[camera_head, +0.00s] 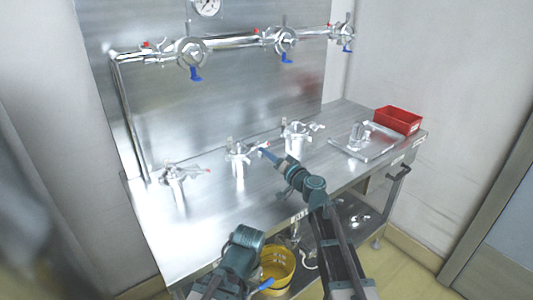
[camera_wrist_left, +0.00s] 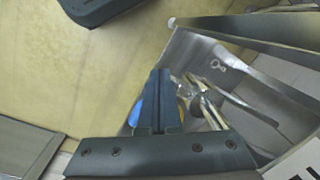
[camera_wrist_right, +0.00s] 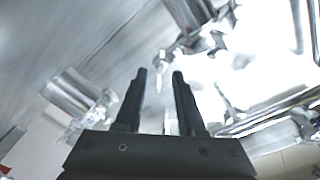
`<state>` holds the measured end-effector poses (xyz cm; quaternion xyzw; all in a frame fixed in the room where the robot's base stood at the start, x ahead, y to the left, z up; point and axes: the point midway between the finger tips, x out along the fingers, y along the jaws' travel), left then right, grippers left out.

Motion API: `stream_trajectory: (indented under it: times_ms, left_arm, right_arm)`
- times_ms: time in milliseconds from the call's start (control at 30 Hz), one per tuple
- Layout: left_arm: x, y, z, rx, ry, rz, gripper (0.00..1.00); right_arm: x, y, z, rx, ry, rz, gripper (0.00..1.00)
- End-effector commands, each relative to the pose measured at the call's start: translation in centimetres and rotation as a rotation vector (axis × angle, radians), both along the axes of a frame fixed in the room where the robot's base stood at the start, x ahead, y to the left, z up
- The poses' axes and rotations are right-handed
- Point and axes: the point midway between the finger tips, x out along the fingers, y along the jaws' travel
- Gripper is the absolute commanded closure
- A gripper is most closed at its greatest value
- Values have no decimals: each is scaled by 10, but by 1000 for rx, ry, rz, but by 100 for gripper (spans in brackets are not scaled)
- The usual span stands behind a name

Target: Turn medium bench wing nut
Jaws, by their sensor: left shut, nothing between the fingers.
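Three metal clamp fittings stand on the steel bench (camera_head: 190,225): a left one (camera_head: 174,174), a middle one (camera_head: 236,154) and a right one (camera_head: 297,136). I take the middle one as the medium; a side arm with a red tip sticks out at its right. My right gripper (camera_head: 263,151) is just right of it. In the right wrist view my right gripper (camera_wrist_right: 160,73) is open, with nothing clearly between its fingers. Shiny clamp parts (camera_wrist_right: 188,43) lie beyond the tips. The wing nut is too small and glared to make out. My left gripper (camera_wrist_left: 159,73) is shut and empty, low before the bench.
A steel pipe with blue-handled valves (camera_head: 194,54) runs along the back panel. A red bin (camera_head: 397,120) and a metal tray (camera_head: 381,147) are at the bench's right. A yellow bucket (camera_head: 287,259) is below the front edge, near my left arm.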

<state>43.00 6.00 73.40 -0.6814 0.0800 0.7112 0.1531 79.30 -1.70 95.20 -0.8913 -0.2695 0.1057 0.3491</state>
Motion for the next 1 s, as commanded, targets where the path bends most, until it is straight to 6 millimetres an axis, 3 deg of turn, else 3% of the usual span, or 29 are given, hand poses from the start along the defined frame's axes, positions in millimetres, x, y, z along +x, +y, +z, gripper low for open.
stream_trajectory:
  times_ms: [133, 500, 567, 733, 1000]
  left_arm:
    - [0, 0, 0, 0, 0, 0, 100]
    - [0, 0, 0, 0, 0, 0, 100]
    - [0, 0, 0, 0, 0, 0, 100]
    - [0, 0, 0, 0, 0, 0, 100]
    - [0, 0, 0, 0, 0, 0, 100]
  right_arm:
    - [12, 7, 0, 0, 0, 0, 61]
    - [14, 10, 0, 0, 0, 0, 61]
    - [14, 10, 0, 0, 0, 0, 68]
    - [14, 9, 0, 0, 0, 0, 99]
    - [14, 9, 0, 0, 0, 0, 100]
